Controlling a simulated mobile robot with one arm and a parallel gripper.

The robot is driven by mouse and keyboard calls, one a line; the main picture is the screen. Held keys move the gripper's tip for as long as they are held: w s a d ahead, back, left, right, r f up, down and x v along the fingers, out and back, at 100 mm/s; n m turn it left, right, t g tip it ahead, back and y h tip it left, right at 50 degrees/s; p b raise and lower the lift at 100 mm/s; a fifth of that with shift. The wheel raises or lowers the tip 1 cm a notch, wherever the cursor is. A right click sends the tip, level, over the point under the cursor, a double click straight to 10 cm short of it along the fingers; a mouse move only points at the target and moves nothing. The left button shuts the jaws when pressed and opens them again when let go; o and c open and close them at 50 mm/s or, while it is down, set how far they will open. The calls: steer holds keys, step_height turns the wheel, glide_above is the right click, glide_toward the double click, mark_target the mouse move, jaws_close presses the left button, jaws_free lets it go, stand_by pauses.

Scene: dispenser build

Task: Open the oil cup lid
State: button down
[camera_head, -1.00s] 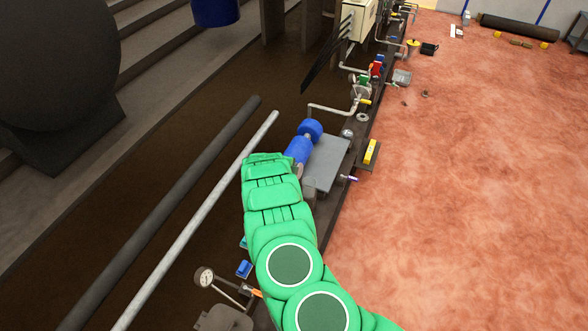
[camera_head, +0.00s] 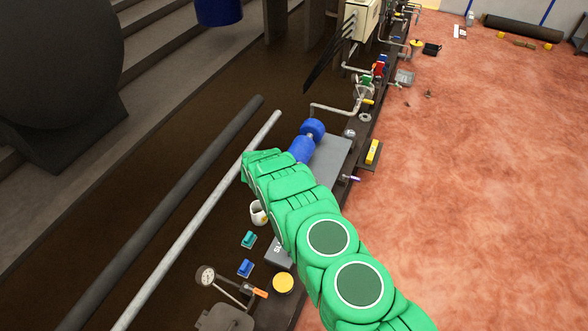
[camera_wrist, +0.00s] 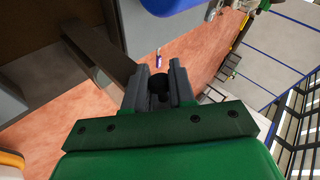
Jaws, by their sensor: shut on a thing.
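My gripper (camera_wrist: 160,88) shows in the wrist view with its two grey fingers closed around a small dark round knob (camera_wrist: 160,83). I cannot tell for sure whether this knob is the oil cup lid. In the head view my green arm hides the gripper, and its far end is just left of the blue motor-like cylinder (camera_head: 301,149). That blue body also shows at the top of the wrist view (camera_wrist: 172,4). No oil cup can be clearly made out in the head view.
A yellow round cap (camera_head: 283,282), a pressure gauge (camera_head: 206,276), a white cup-shaped part (camera_head: 258,213) and small blue blocks lie along the bench near my arm. A grey pipe (camera_head: 205,210) runs on the left.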

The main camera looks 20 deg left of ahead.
stand_by(0.8)
steer(key=c, duration=1)
jaws_free()
steer(key=shift+s+a, duration=0.1)
steer(key=v, duration=0.7)
steer(key=shift+s+a+r, duration=0.15)
steer(key=shift+a+r, duration=0.05)
steer(key=shift+r, duration=0.1)
